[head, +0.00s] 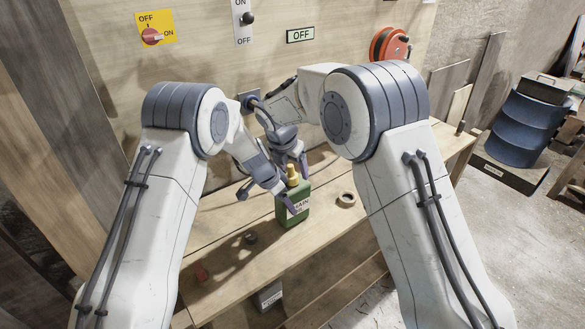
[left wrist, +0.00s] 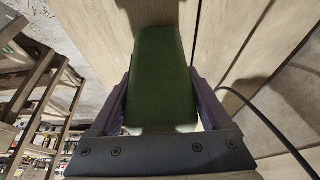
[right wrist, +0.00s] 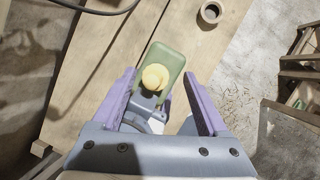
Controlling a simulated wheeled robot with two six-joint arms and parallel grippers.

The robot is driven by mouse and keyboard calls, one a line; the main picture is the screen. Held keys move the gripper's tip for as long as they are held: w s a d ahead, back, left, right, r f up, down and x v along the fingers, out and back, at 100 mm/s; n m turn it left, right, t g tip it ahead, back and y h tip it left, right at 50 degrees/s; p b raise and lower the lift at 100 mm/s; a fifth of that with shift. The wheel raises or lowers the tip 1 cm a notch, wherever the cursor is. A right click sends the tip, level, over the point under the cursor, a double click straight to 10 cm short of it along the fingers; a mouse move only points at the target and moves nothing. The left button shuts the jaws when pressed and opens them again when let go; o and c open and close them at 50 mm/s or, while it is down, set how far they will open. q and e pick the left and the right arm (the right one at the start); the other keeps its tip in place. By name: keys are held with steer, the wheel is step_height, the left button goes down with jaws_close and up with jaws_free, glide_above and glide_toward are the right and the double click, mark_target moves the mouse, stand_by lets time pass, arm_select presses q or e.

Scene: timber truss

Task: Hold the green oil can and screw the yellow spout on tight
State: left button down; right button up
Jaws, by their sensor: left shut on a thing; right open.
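My left gripper (head: 284,208) is shut on the can's body; in the left wrist view the green can (left wrist: 162,75) fills the space between the purple fingers. My right gripper (head: 292,160) is open above the can. In the right wrist view the yellow spout (right wrist: 155,77) shows from above between the spread fingers, not touching either.
A tape roll (head: 346,199) lies on the bench right of the can. A dark ring (head: 250,238) and a red item (head: 201,274) lie nearer the front left. A wall panel with switches stands behind. An orange reel (head: 390,45) hangs at the right.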

mark_target(292, 166)
steer(key=shift+a+r, duration=0.2)
steer(key=shift+r, duration=1.4)
steer(key=shift+d+n+y, duration=0.2)
steer(key=shift+n+y, duration=0.2)
steer(key=shift+n, duration=0.7)
steer(key=shift+n+t+y, duration=0.3)
steer(key=shift+n+y, duration=0.2)
steer(key=shift+n, duration=0.7)
steer(key=shift+r, duration=2.5)
